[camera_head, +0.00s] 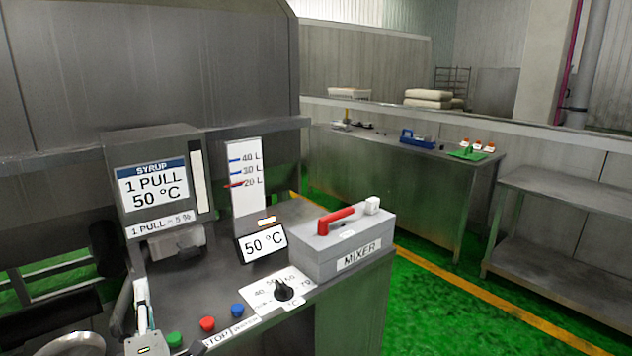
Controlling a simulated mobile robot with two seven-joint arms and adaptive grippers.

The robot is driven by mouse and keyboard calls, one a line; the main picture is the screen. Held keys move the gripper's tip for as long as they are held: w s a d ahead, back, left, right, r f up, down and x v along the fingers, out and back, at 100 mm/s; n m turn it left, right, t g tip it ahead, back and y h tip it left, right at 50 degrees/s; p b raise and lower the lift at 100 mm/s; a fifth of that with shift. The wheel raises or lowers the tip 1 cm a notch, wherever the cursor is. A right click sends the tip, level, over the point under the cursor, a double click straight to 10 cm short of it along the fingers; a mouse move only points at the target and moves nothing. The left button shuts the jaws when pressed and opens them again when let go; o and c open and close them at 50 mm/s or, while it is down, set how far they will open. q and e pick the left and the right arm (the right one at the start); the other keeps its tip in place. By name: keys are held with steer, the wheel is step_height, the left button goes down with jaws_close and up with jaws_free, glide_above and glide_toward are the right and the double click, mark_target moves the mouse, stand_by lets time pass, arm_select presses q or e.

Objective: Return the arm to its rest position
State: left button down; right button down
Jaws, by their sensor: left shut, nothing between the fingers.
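My left arm comes in at the lower left, beside the control panel. My left gripper (196,348) is cut by the bottom edge, close to the front of the panel; its fingers are shut with nothing between them. No object is held. My right gripper is out of view.
The steel counter carries a syrup unit (156,180) reading 50 °C, a level gauge (246,205), a 50 °C display (262,244), a dial (283,290), green, red (207,323) and blue buttons, and a mixer box (340,250) with a red handle. The green floor (430,310) is open at right.

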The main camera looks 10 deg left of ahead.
arm_select(q)
steer(key=s+d+f+m+t+h, duration=0.2)
steer(key=d+f+m+h, duration=1.3)
steer(key=d+m, duration=0.4)
steer(key=s+d+f+m+g, duration=0.2)
steer(key=s+f+m+g, duration=0.2)
steer(key=s+f, duration=0.3)
steer(key=s+d+f+m+g+h, duration=0.1)
steer(key=s+d+f+m+g, duration=0.2)
steer(key=f, duration=1.2)
steer(key=s+m+g, duration=0.1)
steer(key=s+m, duration=0.2)
steer(key=s, duration=0.1)
steer(key=shift+m+g+h, duration=0.3)
steer(key=shift+m+g, duration=0.1)
